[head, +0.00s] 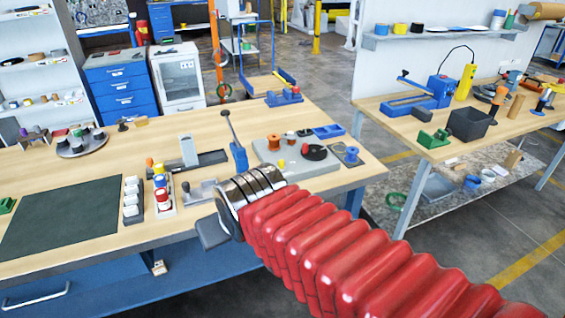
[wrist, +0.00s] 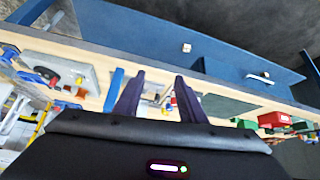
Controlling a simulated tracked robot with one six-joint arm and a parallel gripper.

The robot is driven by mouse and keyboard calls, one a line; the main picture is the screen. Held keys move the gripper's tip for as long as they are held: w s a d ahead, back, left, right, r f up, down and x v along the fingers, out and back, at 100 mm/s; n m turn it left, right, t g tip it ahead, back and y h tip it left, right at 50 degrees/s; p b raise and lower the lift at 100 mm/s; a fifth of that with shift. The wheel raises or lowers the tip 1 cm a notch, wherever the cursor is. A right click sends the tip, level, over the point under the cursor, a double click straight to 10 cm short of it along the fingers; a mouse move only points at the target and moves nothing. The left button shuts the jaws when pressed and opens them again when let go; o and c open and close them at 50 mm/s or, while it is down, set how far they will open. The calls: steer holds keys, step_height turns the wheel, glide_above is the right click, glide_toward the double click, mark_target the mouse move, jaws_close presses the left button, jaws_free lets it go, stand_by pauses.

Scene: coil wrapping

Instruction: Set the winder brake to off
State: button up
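The winder seems to be the grey board (head: 268,158) on the near bench, carrying a black disc (head: 315,152), a copper spool and small red and yellow knobs. Beside it stands a blue block with a long dark lever (head: 228,128) leaning up and left. I cannot tell which part is the brake or how it is set. In the wrist view the board (wrist: 82,72) is at the left. My gripper (wrist: 160,76) is open and empty, its two dark fingers apart over the bench's front edge. In the head view my red-sleeved arm hides most of it.
The near bench also holds a dark green mat (head: 62,222), a white cup rack (head: 132,200), a paint-pot rack (head: 162,195) and a round turntable (head: 80,147). A second bench (head: 385,105) at right carries a blue machine and black bin (head: 470,124). Floor lies between benches.

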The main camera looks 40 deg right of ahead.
steer(key=w+d+f+m+t+h, duration=0.1)
steer(key=w+d, duration=0.3)
steer(key=d, duration=0.4)
steer(key=w+d+f+m+t+h, duration=0.2)
steer(key=w+d, duration=0.3)
steer(key=d, duration=0.4)
steer(key=w+d+f+m+t+h, duration=0.1)
steer(key=w+d+f, duration=0.3)
steer(key=d, duration=0.5)
steer(key=shift+w+d+m+t+h, duration=0.3)
steer(key=shift+t+h, duration=0.1)
steer(key=shift+h, duration=0.4)
